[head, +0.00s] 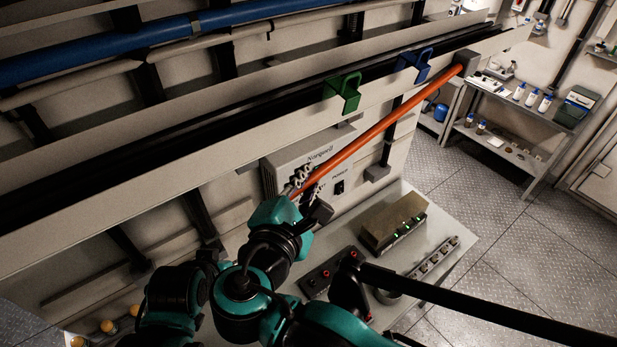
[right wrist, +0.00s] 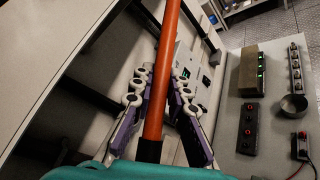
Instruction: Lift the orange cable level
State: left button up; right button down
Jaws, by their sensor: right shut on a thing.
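The orange cable (head: 385,125) is fixed at its upper right end in a dark block (head: 466,62) on the long pale rail (head: 230,140). It slants down to the lower left, below the rail, to my right gripper (head: 303,183). In the right wrist view the orange cable (right wrist: 168,50) runs between the purple fingers of my right gripper (right wrist: 158,95), which is shut on it near its black end (right wrist: 149,151). A green clip (head: 343,92) and a blue clip (head: 414,65) sit on the rail's edge above the cable. My left gripper is out of view.
A white power box (head: 305,160) stands close behind my right gripper. A bench (head: 465,240) below holds a tan block (head: 393,220) with green lights and a black box with red buttons (head: 330,272). Blue pipes (head: 180,33) run above the rail.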

jog(key=c, duration=1.5)
grip_release()
jog(key=shift+o, duration=0.2)
jog(key=shift+s+d, duration=0.1)
jog(key=shift+d, duration=0.05)
jog(key=shift+s+a, duration=0.25)
jog(key=shift+s, duration=0.05)
jog(key=v, duration=1.1)
jog(key=shift+s, duration=0.2)
jog(key=shift+r, duration=0.15)
